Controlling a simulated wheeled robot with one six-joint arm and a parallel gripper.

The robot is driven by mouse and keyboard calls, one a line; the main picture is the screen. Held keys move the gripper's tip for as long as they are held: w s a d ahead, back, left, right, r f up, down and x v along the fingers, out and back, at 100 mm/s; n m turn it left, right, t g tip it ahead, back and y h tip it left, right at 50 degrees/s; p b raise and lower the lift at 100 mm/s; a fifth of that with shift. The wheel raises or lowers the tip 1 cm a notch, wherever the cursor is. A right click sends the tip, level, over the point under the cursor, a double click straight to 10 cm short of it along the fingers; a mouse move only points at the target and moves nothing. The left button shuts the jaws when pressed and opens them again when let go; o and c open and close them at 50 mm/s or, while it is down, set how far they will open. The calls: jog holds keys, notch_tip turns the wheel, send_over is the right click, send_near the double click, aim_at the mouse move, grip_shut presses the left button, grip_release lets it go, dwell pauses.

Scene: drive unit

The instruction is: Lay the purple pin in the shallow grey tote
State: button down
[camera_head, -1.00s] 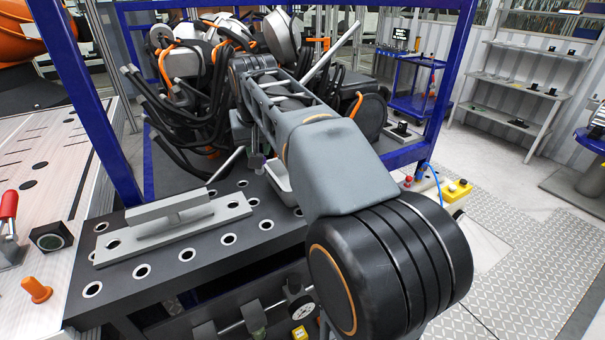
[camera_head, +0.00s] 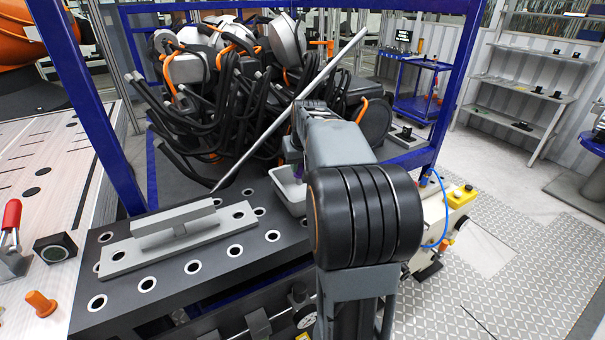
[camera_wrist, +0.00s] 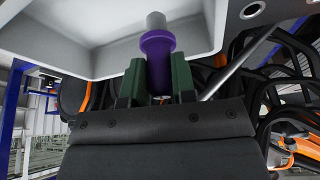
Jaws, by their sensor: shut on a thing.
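The purple pin (camera_wrist: 158,52) has a purple collar and a light grey metal end. My gripper (camera_wrist: 160,84) is shut on it, with green fingers on both sides of its purple shank. The pin's grey end points away from the gripper, in front of the tote in the wrist view. The shallow grey tote (camera_head: 291,196) sits at the right part of the dark bench; its pale walls also fill the upper left of the wrist view (camera_wrist: 60,42). In the head view my arm hides most of the gripper and part of the tote. Whether the pin touches the tote I cannot tell.
A grey bar fixture (camera_head: 178,236) lies on the dark perforated bench (camera_head: 240,268), left of the tote. A thin slanted rod (camera_head: 290,108) rises behind it. Black cables and machinery (camera_head: 230,100) crowd the back. A blue post (camera_head: 452,100) stands at right.

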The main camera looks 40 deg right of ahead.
jog(key=f, duration=0.1)
jog(key=d+f, duration=0.1)
jog(key=f, duration=0.1)
jog(key=shift+w+f, duration=0.1)
jog(key=shift+f, duration=0.5)
jog(key=shift+a+f, duration=0.1)
jog(key=c, duration=0.9)
grip_release()
jog(key=shift+c, duration=0.2)
